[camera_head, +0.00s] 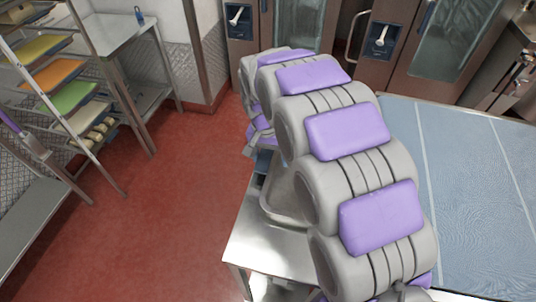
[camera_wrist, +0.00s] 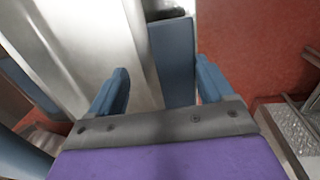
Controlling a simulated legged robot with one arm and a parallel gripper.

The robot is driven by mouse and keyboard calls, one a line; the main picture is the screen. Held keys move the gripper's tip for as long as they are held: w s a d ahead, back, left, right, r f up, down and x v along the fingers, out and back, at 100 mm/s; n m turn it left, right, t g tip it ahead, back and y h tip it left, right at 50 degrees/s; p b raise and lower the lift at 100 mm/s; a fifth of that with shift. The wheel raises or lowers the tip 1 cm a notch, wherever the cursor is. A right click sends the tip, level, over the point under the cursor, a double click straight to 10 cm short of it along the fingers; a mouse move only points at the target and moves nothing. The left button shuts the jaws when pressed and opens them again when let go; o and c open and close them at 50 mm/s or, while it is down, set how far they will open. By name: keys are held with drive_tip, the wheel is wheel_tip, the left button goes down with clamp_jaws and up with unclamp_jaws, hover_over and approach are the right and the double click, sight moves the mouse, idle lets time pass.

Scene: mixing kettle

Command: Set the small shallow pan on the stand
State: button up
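In the head view my arm hides most of the work area, and my gripper is largely behind it. In the wrist view my gripper (camera_wrist: 162,86) has two blue fingers spread well apart. A flat blue-grey piece (camera_wrist: 173,62) shows between them, nearer the right finger; I cannot tell what it is or whether it touches. A pale metal surface (camera_wrist: 75,45) lies beyond the left finger. A grey basin-like vessel (camera_head: 282,197) shows partly behind my arm in the head view. I cannot make out the small shallow pan or the stand for certain.
A metal table (camera_head: 262,250) stands below my arm, with a blue-topped table (camera_head: 475,190) to the right. A rack of coloured trays (camera_head: 55,75) and a steel table (camera_head: 110,35) stand at left. Steel cabinets (camera_head: 400,75) line the back. The red floor (camera_head: 150,230) is clear.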

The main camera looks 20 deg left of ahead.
drive_tip(key=shift+d, duration=0.15)
drive_tip(key=shift+a, duration=0.75)
drive_tip(key=shift+a+r+p, duration=0.65)
drive_tip(key=shift+r+p, duration=0.85)
drive_tip(key=shift+r, duration=4.3)
drive_tip(key=s+d+r, duration=0.1)
drive_tip(key=d, duration=0.4)
drive_tip(key=s+d+r, duration=0.2)
drive_tip(key=d, duration=0.4)
drive_tip(key=s+d+g, duration=0.1)
drive_tip(key=s+d, duration=0.6)
drive_tip(key=d, duration=0.5)
drive_tip(key=shift+m+g+y, duration=0.3)
drive_tip(key=shift+g+y, duration=0.1)
drive_tip(key=shift+y, duration=0.2)
drive_tip(key=s+d+f, duration=0.1)
drive_tip(key=s+d, duration=0.2)
drive_tip(key=s, duration=0.3)
drive_tip(key=s+d+f, duration=0.1)
drive_tip(key=s+d, duration=0.2)
drive_tip(key=s, duration=0.4)
drive_tip(key=s+d+f, duration=0.1)
drive_tip(key=s+d, duration=0.2)
drive_tip(key=s, duration=0.3)
drive_tip(key=shift+s+f, duration=0.2)
drive_tip(key=shift+f, duration=0.05)
